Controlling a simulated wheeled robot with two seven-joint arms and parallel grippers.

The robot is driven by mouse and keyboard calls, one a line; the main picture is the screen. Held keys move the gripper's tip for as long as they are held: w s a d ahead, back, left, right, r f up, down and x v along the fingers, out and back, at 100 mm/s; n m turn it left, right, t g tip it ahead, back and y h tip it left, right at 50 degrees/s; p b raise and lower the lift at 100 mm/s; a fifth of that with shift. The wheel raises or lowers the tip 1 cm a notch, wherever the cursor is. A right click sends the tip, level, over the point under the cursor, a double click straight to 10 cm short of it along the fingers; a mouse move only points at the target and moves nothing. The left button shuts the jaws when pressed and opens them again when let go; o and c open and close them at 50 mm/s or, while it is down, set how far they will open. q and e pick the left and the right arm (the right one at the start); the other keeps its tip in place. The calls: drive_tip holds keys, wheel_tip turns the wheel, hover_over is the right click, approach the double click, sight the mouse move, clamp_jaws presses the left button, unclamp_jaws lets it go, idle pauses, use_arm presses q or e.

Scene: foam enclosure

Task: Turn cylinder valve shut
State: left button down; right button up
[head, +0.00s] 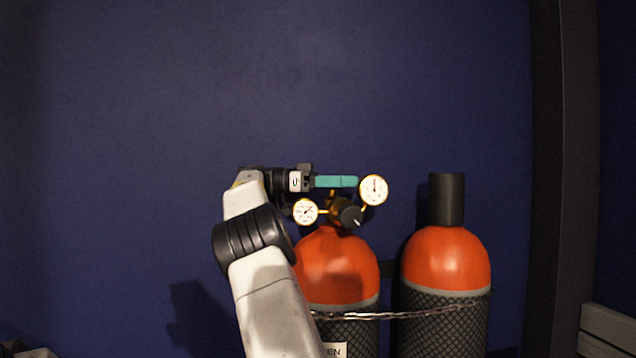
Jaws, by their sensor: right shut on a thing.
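An orange-topped cylinder (336,265) stands upright with a brass regulator and two gauges on top. Its green valve handle (338,182) sits level above the regulator. My right gripper (312,181) comes in from the left at the handle's height and is shut on the handle's left end. The gripper's fingertips are small and dark here, and the grasped part is hidden. My right forearm covers the cylinder's lower left side. My left gripper is not in view.
A left gauge (305,211), a right gauge (374,189) and a black knob (350,215) lie close to the handle. A second cylinder (446,258) with a black cap stands to the right. A chain (400,315) crosses both. Free room lies above, before the blue wall (300,80).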

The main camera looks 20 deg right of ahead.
drive_tip(key=shift+s+a+m+g+y, duration=0.1)
drive_tip(key=shift+m+g+y, duration=0.4)
drive_tip(key=shift+g, duration=0.2)
drive_tip(key=o, duration=1.4)
drive_tip(key=shift+c, duration=0.2)
drive_tip(key=shift+t, duration=0.3)
